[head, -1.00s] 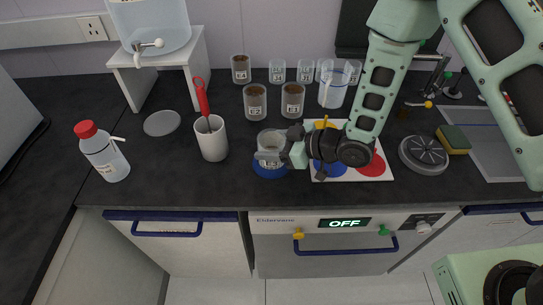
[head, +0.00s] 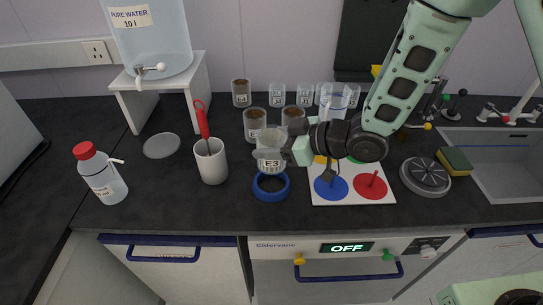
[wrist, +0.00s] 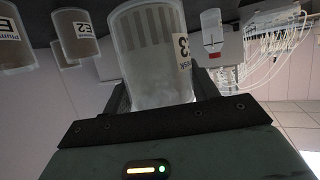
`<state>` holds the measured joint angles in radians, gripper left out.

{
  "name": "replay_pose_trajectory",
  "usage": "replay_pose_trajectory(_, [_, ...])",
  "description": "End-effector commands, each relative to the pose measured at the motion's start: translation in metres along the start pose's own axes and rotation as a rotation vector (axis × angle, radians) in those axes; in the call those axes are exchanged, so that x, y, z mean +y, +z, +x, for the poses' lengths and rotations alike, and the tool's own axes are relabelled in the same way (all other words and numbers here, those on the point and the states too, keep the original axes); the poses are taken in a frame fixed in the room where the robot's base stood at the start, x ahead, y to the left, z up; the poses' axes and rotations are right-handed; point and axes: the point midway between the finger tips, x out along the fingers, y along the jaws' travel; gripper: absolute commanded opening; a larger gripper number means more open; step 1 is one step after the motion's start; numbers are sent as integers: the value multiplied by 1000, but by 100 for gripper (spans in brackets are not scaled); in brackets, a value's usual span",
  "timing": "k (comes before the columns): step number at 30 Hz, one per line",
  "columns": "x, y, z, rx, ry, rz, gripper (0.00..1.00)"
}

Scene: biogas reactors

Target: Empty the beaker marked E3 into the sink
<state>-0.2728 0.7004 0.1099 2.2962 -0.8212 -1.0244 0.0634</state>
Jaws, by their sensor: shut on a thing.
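The beaker marked E3 (head: 270,156) is a clear beaker with a white label. My gripper (head: 283,150) is shut on it and holds it upright in the air above a blue ring (head: 271,187) on the counter. In the wrist view the beaker (wrist: 150,55) fills the space between the fingers; it looks cloudy, and I cannot tell how much it holds. The sink (head: 490,160) is a grey basin at the far right of the counter, with a tap (head: 515,108) at its back.
Several labelled beakers with brown contents (head: 255,122) and a clear jug (head: 334,102) stand behind the gripper. A mat with coloured discs (head: 352,196), a round grey drain-like disc (head: 425,177) and a sponge (head: 454,161) lie between beaker and sink. A white cup (head: 211,163) stands left.

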Motion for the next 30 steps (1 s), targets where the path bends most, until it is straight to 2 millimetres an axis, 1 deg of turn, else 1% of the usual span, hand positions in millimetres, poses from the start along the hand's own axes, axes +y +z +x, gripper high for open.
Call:
replay_pose_trajectory(1, [0, -6, -2, 4, 1, -1, 31])
replay_pose_trajectory(5, [0, -18, -7, 2, 0, 0, 31])
replay_pose_trajectory(30, [0, -107, -44, 1, 0, 1, 31])
